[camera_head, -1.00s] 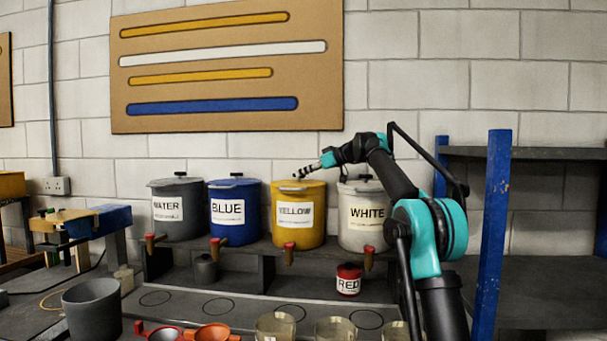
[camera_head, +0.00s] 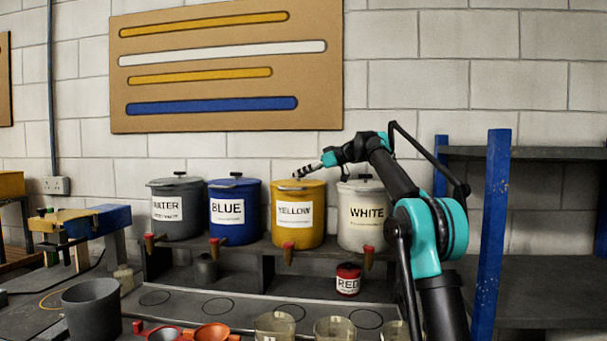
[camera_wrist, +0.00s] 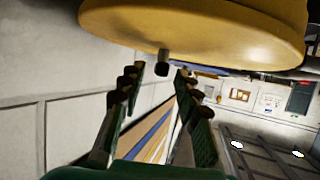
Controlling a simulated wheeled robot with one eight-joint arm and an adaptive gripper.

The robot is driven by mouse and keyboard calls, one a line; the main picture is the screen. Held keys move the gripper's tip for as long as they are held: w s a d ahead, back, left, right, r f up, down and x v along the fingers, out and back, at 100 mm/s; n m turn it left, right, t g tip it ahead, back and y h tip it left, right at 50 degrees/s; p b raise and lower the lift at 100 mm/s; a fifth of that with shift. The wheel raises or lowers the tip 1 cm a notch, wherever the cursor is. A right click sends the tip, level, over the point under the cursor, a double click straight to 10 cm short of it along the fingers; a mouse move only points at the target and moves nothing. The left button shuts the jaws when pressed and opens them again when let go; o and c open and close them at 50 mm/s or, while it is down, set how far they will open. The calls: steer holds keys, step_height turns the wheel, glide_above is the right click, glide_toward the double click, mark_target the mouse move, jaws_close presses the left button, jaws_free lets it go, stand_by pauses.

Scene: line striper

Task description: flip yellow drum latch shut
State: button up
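The yellow drum (camera_head: 297,235) stands on the dark shelf between the blue and white drums, with a "YELLOW" label and a red-topped tap at its lower front. My gripper (camera_head: 302,173) is at the top of this drum, over its lid. In the wrist view a large yellow rounded surface (camera_wrist: 200,25) fills the top. A small dark peg (camera_wrist: 162,62) sticks out from it, between and beyond the fingertips. My gripper (camera_wrist: 156,88) is open there, its two fingers apart with nothing clearly between them. I cannot make out the latch's position.
The grey water drum (camera_head: 177,210), blue drum (camera_head: 234,235) and white drum (camera_head: 362,235) stand in the same row. A small red can (camera_head: 348,283) sits below. Cups and scoops line the front. A blue post (camera_head: 490,230) stands right of my arm.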

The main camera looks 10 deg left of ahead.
steer(key=v, duration=1.1)
steer(key=shift+d, duration=0.25)
steer(key=shift+s, duration=0.1)
